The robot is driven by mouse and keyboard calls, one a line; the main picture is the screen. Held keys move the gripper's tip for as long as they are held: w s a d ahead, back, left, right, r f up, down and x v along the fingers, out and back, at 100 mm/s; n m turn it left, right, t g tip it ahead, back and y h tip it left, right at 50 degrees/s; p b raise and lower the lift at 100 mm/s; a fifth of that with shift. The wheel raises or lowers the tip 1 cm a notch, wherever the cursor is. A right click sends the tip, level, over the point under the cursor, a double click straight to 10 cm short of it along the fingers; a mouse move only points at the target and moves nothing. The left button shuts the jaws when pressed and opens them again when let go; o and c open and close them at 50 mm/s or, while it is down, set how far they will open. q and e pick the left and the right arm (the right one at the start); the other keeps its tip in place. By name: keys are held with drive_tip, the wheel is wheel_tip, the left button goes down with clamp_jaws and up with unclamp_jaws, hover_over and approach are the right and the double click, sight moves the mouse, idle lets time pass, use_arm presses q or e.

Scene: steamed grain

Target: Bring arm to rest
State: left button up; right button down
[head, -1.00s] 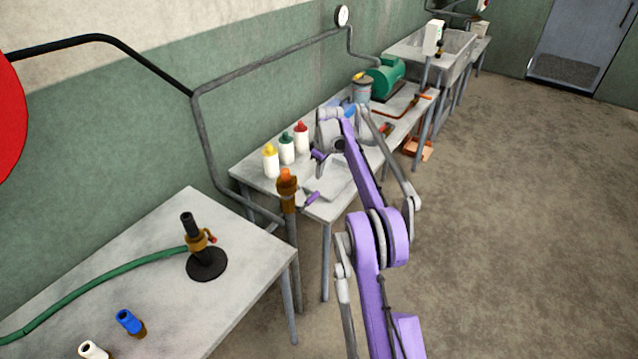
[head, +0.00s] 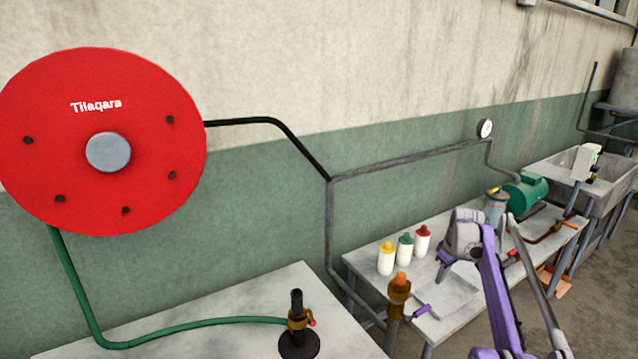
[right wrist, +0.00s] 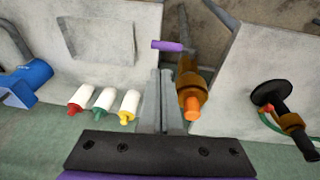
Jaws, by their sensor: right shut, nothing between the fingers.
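My right arm (head: 494,290), purple and grey, reaches in from the bottom right of the head view over the far table. My right gripper shows in the right wrist view (right wrist: 163,100), its two grey fingers together and empty. In that view an orange-capped brass fitting (right wrist: 192,95) stands just right of the fingers, and three white bottles lie in view to the left. Whether the fingers touch the fitting cannot be told. My left gripper is not in view.
The far table (head: 455,310) carries white bottles with yellow (head: 386,259), green (head: 405,250) and red (head: 423,241) caps, and a green motor (head: 525,193). The near table (head: 240,310) holds a burner-like stand (head: 298,335). A red hose reel (head: 100,190) hangs on the wall.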

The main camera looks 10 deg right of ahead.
drive_tip(key=s+a+r+m+t, duration=0.1)
drive_tip(key=s+a+r, duration=0.3)
drive_tip(key=s+a, duration=0.5)
drive_tip(key=s+a+r+m+t, duration=0.1)
drive_tip(key=s+a+r, duration=0.4)
drive_tip(key=a, duration=0.5)
drive_tip(key=s+a+f+m, duration=0.1)
drive_tip(key=s+a+f, duration=0.2)
drive_tip(key=s, duration=0.5)
drive_tip(key=s+a+f+t, duration=0.1)
drive_tip(key=s+a+f, duration=0.2)
drive_tip(key=s, duration=0.5)
drive_tip(key=s+a+f+m, duration=0.1)
drive_tip(key=s+a+f, duration=0.3)
drive_tip(key=s, duration=0.4)
drive_tip(key=shift+s+f+m+t, duration=0.15)
drive_tip(key=shift+f+m+t, duration=0.15)
drive_tip(key=shift+f, duration=0.5)
drive_tip(key=shift+a, duration=0.1)
